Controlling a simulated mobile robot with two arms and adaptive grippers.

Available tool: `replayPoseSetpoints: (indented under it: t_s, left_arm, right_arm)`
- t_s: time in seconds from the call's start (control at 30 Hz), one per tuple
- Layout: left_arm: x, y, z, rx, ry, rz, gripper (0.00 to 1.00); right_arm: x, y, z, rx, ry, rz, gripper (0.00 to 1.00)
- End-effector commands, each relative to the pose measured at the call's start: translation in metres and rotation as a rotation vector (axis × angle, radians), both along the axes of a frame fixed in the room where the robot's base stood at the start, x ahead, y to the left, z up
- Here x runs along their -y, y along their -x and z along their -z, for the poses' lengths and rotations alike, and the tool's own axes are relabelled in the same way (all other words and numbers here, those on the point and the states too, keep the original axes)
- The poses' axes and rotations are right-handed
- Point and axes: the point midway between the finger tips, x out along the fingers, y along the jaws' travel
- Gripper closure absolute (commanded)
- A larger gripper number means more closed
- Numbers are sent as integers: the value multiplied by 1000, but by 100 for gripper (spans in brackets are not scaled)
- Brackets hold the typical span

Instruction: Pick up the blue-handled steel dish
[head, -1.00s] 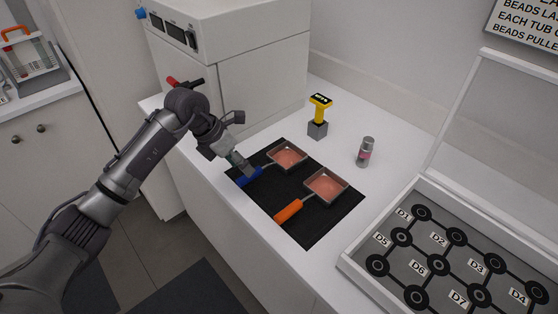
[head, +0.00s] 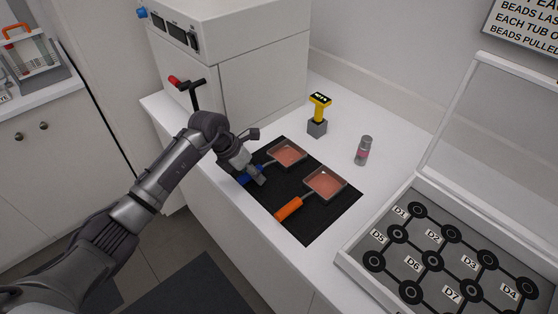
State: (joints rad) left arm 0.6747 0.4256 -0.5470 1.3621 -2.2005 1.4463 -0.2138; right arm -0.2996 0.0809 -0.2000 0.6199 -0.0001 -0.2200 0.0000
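The blue-handled steel dish (head: 288,154) lies on the black mat with a pinkish content in its square pan. Its blue handle (head: 243,180) points to the lower left. My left gripper (head: 259,180) is low at this handle and hides its middle part. I cannot tell whether its fingers are around the handle or just beside it, nor whether they are closed. The dish looks flat on the mat. My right gripper is not in view.
An orange-handled dish (head: 325,184) lies close by on the same black mat (head: 320,226). A yellow-and-grey device (head: 318,118) and a small jar (head: 363,151) stand behind. An open-lidded case (head: 350,262) is at right. A white cabinet-like unit (head: 262,85) stands behind my arm.

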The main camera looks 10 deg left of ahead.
Motion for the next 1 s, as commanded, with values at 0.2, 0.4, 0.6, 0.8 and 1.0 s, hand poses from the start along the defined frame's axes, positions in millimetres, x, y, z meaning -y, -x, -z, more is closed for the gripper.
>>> replayPoseSetpoints:
  t_s: [0.2, 0.4, 0.6, 0.8, 1.0]
  left_arm:
    - [0, 0, 0, 0, 0, 0, 100]
    - [0, -1, -2, 3, 2, 0, 100]
    - [0, -1, -2, 3, 2, 0, 100]
    - [0, -1, -12, 6, 1, 2, 100]
    - [-1, -2, -43, 11, -2, 2, 100]
  right_arm:
    - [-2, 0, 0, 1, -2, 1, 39]
    - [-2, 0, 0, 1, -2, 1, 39]
    - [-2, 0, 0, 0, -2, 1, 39]
    - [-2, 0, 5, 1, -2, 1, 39]
    - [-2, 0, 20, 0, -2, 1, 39]
